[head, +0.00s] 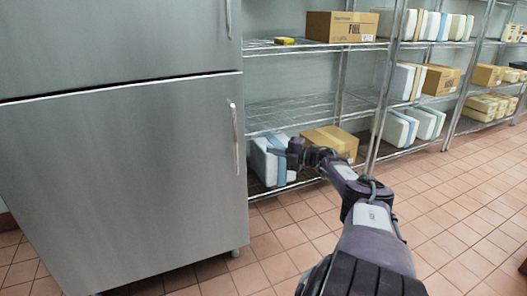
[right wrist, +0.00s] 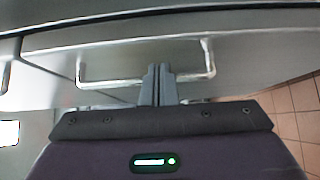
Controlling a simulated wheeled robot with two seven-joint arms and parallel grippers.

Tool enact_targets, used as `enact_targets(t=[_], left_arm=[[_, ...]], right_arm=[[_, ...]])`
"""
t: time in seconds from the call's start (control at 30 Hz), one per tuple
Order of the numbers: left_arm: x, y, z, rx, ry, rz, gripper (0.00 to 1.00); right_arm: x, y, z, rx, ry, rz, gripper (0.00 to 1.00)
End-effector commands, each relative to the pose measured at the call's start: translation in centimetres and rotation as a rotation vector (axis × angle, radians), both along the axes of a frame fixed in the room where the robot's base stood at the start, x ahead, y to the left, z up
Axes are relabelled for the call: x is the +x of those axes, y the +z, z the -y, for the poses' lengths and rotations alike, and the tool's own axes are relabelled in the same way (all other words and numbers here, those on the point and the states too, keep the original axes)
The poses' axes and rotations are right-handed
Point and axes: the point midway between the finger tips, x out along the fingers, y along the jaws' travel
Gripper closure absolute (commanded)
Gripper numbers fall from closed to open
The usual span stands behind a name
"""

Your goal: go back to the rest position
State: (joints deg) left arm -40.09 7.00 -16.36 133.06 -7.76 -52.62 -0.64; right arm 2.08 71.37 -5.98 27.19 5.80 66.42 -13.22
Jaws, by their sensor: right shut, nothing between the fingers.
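My right arm (head: 372,225) reaches up from the bottom right in the head view. My right gripper (head: 280,152) is in front of the low shelf area, just right of the fridge door's edge. In the right wrist view its two fingers (right wrist: 160,70) are together with nothing between them. The fingertips lie across the view of a pale bar handle (right wrist: 110,82) on a grey metal front. I cannot tell how far they are from it. My left gripper is in neither view.
A large steel fridge (head: 120,160) with a vertical door handle (head: 235,138) fills the left. Wire shelving (head: 290,112) holds cardboard boxes (head: 340,27) and white packs (head: 264,163). Open tiled floor (head: 440,200) lies to the right.

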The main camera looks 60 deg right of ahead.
Motion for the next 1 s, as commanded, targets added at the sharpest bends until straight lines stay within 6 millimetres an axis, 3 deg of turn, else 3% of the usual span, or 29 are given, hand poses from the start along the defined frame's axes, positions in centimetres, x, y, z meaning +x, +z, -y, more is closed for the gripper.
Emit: enact_targets(t=[0.23, 0.67, 0.77, 0.87, 1.0], left_arm=[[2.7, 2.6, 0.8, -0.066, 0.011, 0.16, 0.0], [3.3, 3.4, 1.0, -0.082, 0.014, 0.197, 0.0], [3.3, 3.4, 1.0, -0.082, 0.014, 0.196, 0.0], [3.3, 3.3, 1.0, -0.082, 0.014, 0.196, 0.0], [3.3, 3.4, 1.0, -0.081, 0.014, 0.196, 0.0]], right_arm=[[-0.9, -0.1, 0.7, 0.0, 0.0, -0.001, 1.0], [-0.8, -0.6, 0.5, 0.011, 0.002, -0.006, 1.0], [0.4, -3.1, -1.0, 0.053, 0.006, -0.028, 1.0], [2.5, -7.7, -4.3, 0.133, 0.011, -0.073, 1.0], [5.2, -15.5, -11.1, 0.276, 0.009, -0.16, 1.0]])
